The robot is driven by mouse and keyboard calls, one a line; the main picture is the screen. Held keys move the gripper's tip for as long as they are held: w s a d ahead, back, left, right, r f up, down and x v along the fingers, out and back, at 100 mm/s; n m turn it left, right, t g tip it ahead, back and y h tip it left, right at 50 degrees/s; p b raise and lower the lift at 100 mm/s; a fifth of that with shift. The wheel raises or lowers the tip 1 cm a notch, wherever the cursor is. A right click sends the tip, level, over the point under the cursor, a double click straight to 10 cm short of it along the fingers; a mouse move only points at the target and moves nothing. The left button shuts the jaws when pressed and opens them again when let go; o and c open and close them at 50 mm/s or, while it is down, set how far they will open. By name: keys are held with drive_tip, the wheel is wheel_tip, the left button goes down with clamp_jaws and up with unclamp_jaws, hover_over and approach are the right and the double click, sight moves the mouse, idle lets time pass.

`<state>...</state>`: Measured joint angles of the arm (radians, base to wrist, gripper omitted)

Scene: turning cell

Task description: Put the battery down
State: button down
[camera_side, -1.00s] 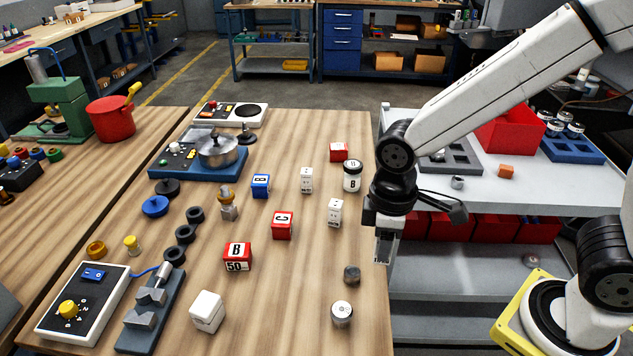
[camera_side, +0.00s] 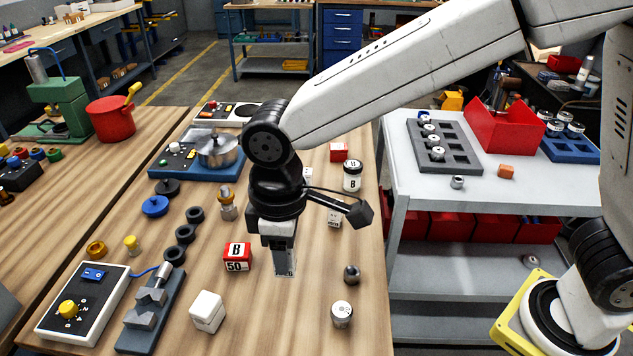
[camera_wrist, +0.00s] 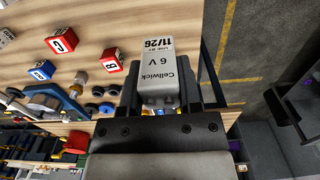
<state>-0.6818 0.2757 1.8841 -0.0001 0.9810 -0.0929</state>
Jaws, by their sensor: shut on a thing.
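The battery (camera_wrist: 160,75) is a grey block printed "Cellwick 6 V 11/26" in the wrist view, between the two dark fingers of my gripper (camera_wrist: 168,95). In the side view, my gripper (camera_side: 284,255) points down over the wooden bench (camera_side: 320,250), shut on the battery. Only the battery's lower part shows there, just right of the red "B 50" block (camera_side: 237,257). I cannot tell from the side view whether its lower end touches the bench.
A white cube (camera_side: 207,311) stands front left of the gripper. A dark round part (camera_side: 352,274) and a silver-topped cylinder (camera_side: 342,314) stand to its right. A white-and-black jar (camera_side: 352,176) stands farther back. Bare wood shows just in front of the gripper.

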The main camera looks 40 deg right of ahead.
drive_tip(key=shift+a, duration=1.25)
hover_over(204, 303)
drive_tip(key=f, duration=0.8)
drive_tip(key=shift+s+d+f, duration=0.2)
drive_tip(key=shift+f, duration=0.05)
drive_tip(key=shift+w+a+f, duration=0.15)
drive_tip(key=shift+w+f, duration=0.05)
drive_tip(key=shift+f, duration=1.65)
drive_tip(key=shift+f, duration=0.1)
